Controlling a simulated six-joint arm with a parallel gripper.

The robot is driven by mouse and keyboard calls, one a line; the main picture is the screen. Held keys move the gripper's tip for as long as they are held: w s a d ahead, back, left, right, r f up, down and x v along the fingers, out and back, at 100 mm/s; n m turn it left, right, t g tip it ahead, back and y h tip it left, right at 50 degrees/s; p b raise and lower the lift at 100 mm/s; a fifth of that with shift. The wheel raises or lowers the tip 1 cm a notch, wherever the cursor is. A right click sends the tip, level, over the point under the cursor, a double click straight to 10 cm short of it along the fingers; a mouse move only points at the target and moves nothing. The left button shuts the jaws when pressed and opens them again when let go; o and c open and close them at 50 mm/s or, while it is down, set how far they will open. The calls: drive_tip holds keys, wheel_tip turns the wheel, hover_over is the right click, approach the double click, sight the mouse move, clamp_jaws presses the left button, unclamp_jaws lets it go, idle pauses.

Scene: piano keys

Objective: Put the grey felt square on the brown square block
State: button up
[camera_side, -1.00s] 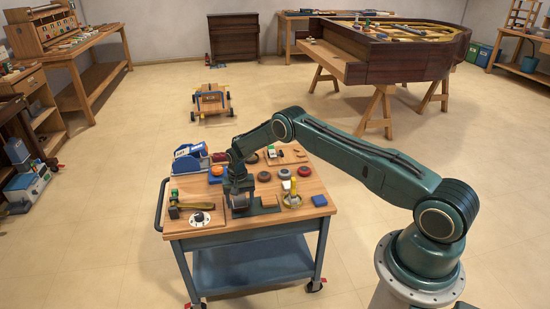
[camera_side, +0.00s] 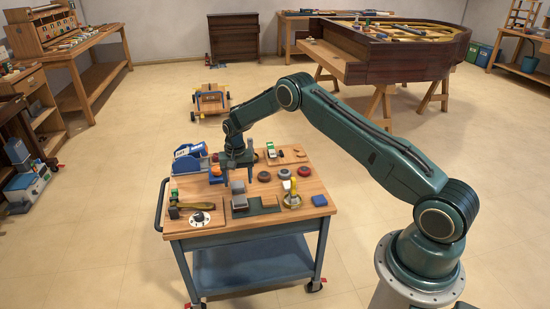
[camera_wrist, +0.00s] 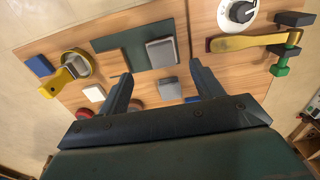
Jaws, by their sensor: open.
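A grey square piece (camera_side: 239,202) lies at the left end of a dark green mat (camera_side: 262,211); it also shows in the wrist view (camera_wrist: 160,52). A second, lighter grey block (camera_side: 238,187) stands just behind it, off the mat, also in the wrist view (camera_wrist: 170,88). I cannot tell for sure which is the felt. A brown block (camera_side: 270,200) is on the mat, right of the grey piece, with a gap between them. My gripper (camera_side: 238,174) is open and empty above and behind the mat; its two fingers (camera_wrist: 160,74) are apart in the wrist view.
A blue device (camera_side: 190,158) stands at the back left.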

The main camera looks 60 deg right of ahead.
drive_tip(key=shift+r, duration=0.95)
drive_tip(key=s+a+r+n+t, duration=0.1)
drive_tip(key=s+a+r, duration=0.25)
drive_tip(key=r, duration=0.65)
drive_tip(key=s+a+r+n+t, duration=0.15)
drive_tip(key=s+r, duration=0.35)
drive_tip(key=r, duration=0.5)
drive_tip(key=s+a+r+n, duration=0.2)
drive_tip(key=s+a+r, duration=0.25)
drive_tip(key=r, duration=0.55)
drive_tip(key=s+a+r+n+t, duration=0.1)
drive_tip(key=s+a+r, duration=0.15)
drive_tip(key=s, duration=0.45)
drive_tip(key=s+a+r+n+t, duration=0.1)
drive_tip(key=s+r, duration=0.3)
drive_tip(key=s, duration=0.3)
drive_tip(key=s+a+f+n, duration=0.1)
drive_tip(key=s, duration=0.6)
drive_tip(key=s+a+f+n+t, duration=0.1)
drive_tip(key=s, duration=0.6)
